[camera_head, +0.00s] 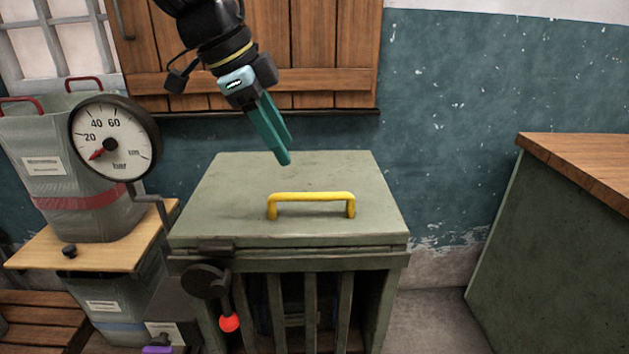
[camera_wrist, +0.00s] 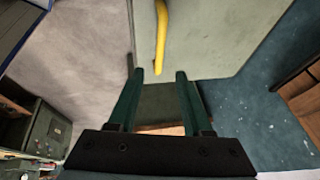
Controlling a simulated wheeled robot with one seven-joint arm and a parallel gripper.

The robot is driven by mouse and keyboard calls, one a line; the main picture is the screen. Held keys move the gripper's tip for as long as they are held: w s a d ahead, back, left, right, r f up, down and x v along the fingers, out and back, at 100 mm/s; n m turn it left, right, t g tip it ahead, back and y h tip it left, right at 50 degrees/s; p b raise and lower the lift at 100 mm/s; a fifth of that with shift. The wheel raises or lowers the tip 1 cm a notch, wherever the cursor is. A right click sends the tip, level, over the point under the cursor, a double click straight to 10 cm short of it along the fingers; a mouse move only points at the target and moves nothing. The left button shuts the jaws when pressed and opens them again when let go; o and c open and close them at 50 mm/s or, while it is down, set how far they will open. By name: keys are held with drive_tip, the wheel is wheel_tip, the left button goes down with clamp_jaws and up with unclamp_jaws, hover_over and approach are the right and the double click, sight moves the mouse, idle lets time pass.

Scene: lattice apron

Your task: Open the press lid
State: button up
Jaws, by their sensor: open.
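The press lid (camera_head: 235,200) is a flat grey-green panel lying closed on top of the barred press body (camera_head: 378,300). A yellow bar handle (camera_head: 312,196) stands on the lid near its front edge. My gripper (camera_head: 285,160) is above the lid, up and to the left of the handle in the head view, with its teal fingers pointing down. The fingers are apart and empty. In the wrist view the lid (camera_wrist: 215,40) and the yellow handle (camera_wrist: 161,35) lie beyond my fingertips (camera_wrist: 160,75), and the handle is partly cut off by the top edge.
A round pressure gauge (camera_head: 112,145) stands left of the press, by a grey bin (camera_head: 60,180) on a wooden board. A lever with a red knob (camera_head: 229,322) is on the press front. A wood-topped counter (camera_head: 580,165) is at right. Wooden shutters (camera_head: 320,50) are behind my arm.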

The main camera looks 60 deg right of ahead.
sight(310, 194)
drive_tip(key=x, duration=1)
drive_tip(key=shift+f, duration=0.2)
clamp_jaws()
idle(1.1)
